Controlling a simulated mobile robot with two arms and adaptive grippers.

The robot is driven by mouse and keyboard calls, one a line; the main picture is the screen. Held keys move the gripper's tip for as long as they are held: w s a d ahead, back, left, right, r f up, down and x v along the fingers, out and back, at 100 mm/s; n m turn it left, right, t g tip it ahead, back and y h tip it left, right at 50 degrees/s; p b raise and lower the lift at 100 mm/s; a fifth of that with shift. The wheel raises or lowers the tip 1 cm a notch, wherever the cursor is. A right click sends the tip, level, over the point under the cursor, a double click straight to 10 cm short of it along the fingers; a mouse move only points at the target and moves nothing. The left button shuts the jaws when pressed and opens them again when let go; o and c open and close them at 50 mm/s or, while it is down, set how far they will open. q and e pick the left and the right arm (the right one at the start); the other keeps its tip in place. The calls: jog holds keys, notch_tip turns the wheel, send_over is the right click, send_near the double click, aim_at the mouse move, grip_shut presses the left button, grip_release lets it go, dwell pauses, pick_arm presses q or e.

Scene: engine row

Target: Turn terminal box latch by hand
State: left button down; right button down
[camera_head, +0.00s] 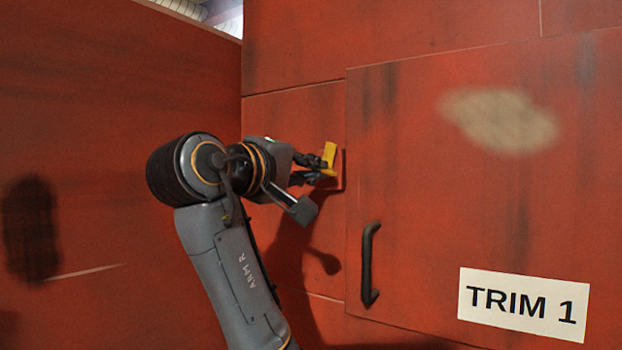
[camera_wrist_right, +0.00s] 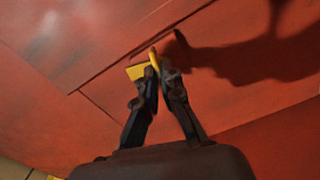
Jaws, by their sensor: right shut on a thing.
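The yellow latch (camera_head: 329,158) sits at the left edge of the red terminal box door (camera_head: 450,200), above the door's black handle. My right gripper (camera_head: 322,170) reaches it from the left and is shut on it. In the right wrist view the latch (camera_wrist_right: 138,71) shows at the fingertips of my right gripper (camera_wrist_right: 155,75), with part of it between them. The fingers hide some of the latch. My left gripper is in neither view.
A black bar handle (camera_head: 368,264) stands out from the door's left edge, below the latch. A white "TRIM 1" label (camera_head: 523,304) is on the door. A red wall (camera_head: 90,150) stands close on the left.

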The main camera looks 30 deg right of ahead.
jog(key=shift+w+d+f+m+b, duration=0.1)
jog(key=shift+m+b, duration=1.1)
jog(key=shift+m, duration=2.5)
jog(key=shift+w+d+f+m+b, duration=0.1)
jog(key=shift+m+b, duration=1.05)
jog(key=shift+m, duration=2.55)
jog(key=c, duration=1.7)
grip_release()
jog(key=shift+s, duration=0.1)
jog(key=shift+o, duration=1)
jog(key=shift+a+r, duration=0.1)
jog(key=shift+a, duration=0.1)
jog(key=shift+s+a+r, duration=0.1)
jog(key=shift+a, duration=0.05)
